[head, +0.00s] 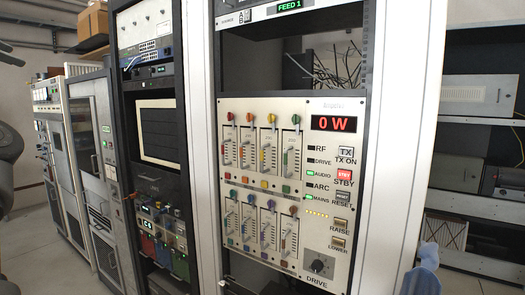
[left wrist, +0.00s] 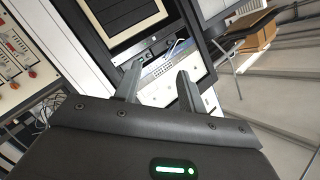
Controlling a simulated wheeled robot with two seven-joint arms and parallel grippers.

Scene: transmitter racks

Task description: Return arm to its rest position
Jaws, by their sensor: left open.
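My left gripper shows in the left wrist view (left wrist: 158,82), with its two dark fingers apart and nothing between them. Beyond the fingers is a rack with a blue-and-white unit, with clear space before it. In the head view, dark rounded parts of my left arm show at the left edge, left of the racks; the fingers cannot be made out there. My right gripper is in neither view.
The transmitter panel (head: 320,205) shows a red 0 W display (head: 333,124), sliders and buttons. A dark rack (head: 158,95) stands left of it. A cardboard box (head: 92,22) sits high up. Open shelves (head: 480,122) are at right. A light blue object (head: 426,268) is at bottom right. Floor at left is clear.

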